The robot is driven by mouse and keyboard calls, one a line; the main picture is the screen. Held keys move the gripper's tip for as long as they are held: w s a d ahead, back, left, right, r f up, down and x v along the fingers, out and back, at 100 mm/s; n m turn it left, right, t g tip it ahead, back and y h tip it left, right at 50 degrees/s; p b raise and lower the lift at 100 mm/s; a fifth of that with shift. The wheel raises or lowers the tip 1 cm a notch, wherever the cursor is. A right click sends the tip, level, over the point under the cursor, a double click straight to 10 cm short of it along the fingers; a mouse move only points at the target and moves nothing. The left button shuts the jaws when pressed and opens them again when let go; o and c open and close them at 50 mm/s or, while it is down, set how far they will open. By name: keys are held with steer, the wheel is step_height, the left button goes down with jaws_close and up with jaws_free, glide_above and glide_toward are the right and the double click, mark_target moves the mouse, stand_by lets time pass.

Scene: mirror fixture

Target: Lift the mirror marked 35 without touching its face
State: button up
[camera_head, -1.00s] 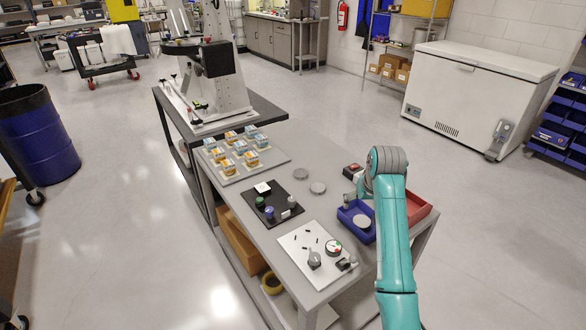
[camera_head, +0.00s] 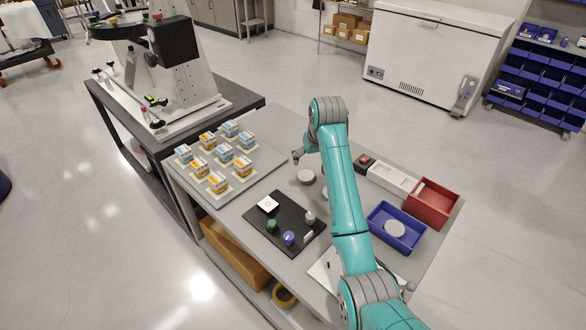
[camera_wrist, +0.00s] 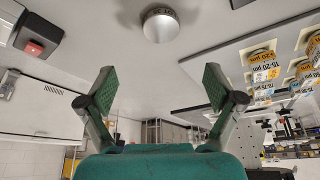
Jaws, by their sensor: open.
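Three round silvery discs show in the head view. One disc (camera_head: 306,177) lies on the grey table beside my gripper. A second disc (camera_head: 325,193) is partly hidden behind my arm. A third disc (camera_head: 394,228) lies in a blue tray. I cannot read a 35 on any of them. My gripper (camera_head: 299,156) is small in the head view, close to the first disc. In the wrist view my gripper (camera_wrist: 159,86) is open and empty.
Small blue and orange boxes stand on a grey board (camera_head: 245,185) to the left. A black plate (camera_head: 266,229) with knobs lies in front. The blue tray (camera_head: 376,213), a red bin (camera_head: 434,203) and a red-buttoned box (camera_head: 363,160) are to the right.

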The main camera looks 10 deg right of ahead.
mark_target(306, 175)
steer(key=x, duration=0.5)
steer(key=shift+w+a, duration=0.1)
steer(key=shift+a, duration=0.05)
steer(key=shift+s+x, duration=0.2)
steer(key=shift+x, duration=1.25)
steer(key=shift+s+x, duration=0.15)
steer(key=shift+x, duration=1.3)
steer(key=shift+f, duration=0.2)
steer(key=c, duration=1.3)
